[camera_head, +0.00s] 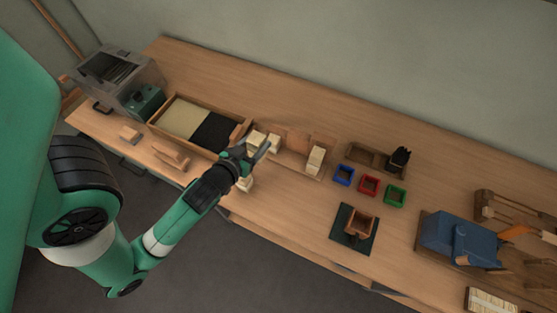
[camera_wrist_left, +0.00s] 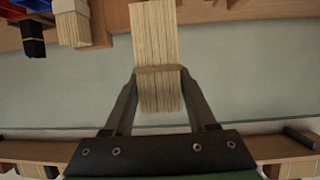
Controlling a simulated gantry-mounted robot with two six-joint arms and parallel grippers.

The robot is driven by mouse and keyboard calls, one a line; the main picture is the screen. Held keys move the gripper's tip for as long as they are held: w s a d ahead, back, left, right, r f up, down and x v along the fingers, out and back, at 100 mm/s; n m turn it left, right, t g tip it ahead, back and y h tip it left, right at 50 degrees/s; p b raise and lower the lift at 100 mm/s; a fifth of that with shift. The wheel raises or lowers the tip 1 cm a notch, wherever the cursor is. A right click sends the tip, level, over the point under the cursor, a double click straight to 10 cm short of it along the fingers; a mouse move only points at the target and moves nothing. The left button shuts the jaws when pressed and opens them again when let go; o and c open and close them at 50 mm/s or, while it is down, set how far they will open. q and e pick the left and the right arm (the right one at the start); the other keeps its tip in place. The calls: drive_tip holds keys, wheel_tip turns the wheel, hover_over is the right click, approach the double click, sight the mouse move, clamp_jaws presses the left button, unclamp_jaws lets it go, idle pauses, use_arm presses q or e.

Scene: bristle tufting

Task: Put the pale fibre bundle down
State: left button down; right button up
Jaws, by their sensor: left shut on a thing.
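The pale fibre bundle (camera_wrist_left: 155,45) is a straw-coloured block of fibres with a band around it. In the left wrist view it stands between the two dark fingers of my left gripper (camera_wrist_left: 158,92), which is shut on it. In the head view my left gripper (camera_head: 261,149) is over the front middle of the table, among several pale blocks. Which of these blocks is the held one is hard to tell there. One more pale bundle (camera_head: 315,159) stands to the right of the gripper. My right gripper is not in view.
A wooden tray (camera_head: 210,108) with pale and black fibres lies left of the gripper. Blue (camera_head: 343,175), red (camera_head: 368,185) and green (camera_head: 394,195) bins stand to the right. A dark mat (camera_head: 343,239) bears a brown box.

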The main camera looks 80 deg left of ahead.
use_arm(q)
drive_tip(key=shift+s+a+r+n+g, duration=0.1)
drive_tip(key=shift+s+a+n+g, duration=0.05)
drive_tip(key=shift+s, duration=0.25)
drive_tip(key=shift+s+a+r+n+g, duration=0.1)
drive_tip(key=shift+s+a+n+g, duration=0.05)
drive_tip(key=shift+s, duration=0.25)
drive_tip(key=w+a+f+b, duration=0.1)
drive_tip(key=w+f+b, duration=0.25)
drive_tip(key=w, duration=0.45)
drive_tip(key=b, duration=0.2)
hover_over(297, 144)
drive_tip(key=s+d, duration=0.3)
drive_tip(key=shift+y, duration=0.3)
wheel_tip(297, 144, down, 6)
drive_tip(key=shift+r, duration=0.1)
drive_tip(key=shift+w+a, duration=0.1)
drive_tip(key=shift+w, duration=0.05)
drive_tip(key=shift+w+f+b, duration=0.2)
drive_tip(key=shift+f+b, duration=0.55)
drive_tip(key=shift+f, duration=1.1)
drive_tip(key=shift+f, duration=0.15)
drive_tip(key=shift+c, duration=1)
unclamp_jaws()
